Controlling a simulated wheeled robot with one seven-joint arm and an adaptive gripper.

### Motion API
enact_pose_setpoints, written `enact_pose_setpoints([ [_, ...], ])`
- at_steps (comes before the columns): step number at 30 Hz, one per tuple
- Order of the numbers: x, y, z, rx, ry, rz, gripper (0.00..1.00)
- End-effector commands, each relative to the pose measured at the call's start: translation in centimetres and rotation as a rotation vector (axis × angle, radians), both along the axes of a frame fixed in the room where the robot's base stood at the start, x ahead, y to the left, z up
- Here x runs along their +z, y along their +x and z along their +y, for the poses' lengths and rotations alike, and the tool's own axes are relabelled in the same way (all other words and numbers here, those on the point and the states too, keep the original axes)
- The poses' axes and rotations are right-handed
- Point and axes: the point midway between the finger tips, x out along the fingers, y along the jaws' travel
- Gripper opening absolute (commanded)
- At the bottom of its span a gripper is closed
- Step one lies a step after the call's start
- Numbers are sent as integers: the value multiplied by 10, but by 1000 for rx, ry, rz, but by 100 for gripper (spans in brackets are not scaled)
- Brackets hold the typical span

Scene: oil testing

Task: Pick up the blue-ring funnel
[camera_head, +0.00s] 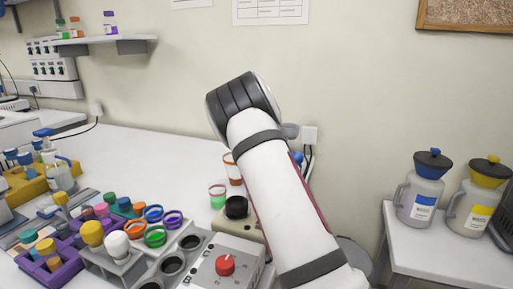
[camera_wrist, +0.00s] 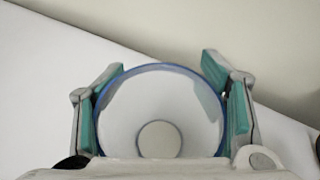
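The blue-ring funnel (camera_wrist: 113,112) fills the middle of the wrist view. It is a wide, pale, see-through cup with a blue rim and a round whitish disc at its bottom. My gripper (camera_wrist: 162,60) has one teal-padded finger on each side of it. The left pad meets the rim in the picture, and the right pad shows partly through the funnel's wall. I cannot tell whether the pads press on it. In the head view my arm hides my gripper and most of what lies behind it; a small blue patch (camera_head: 298,157) shows at the arm's right edge.
A grey holder (camera_head: 178,244) and a purple rack (camera_head: 70,268) carry several pieces at lower left. Two waste jugs (camera_head: 424,190) stand on a side table.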

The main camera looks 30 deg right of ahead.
Motion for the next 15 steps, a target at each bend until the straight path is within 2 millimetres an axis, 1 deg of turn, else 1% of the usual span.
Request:
enact_pose_setpoints([
  [1,0,0,0,0,0,0,33],
  [3,0,0,0,0,0,0,30],
  [13,1,0,0,0,0,-1,29],
  [15,3,0,0,0,0,-1,29],
])
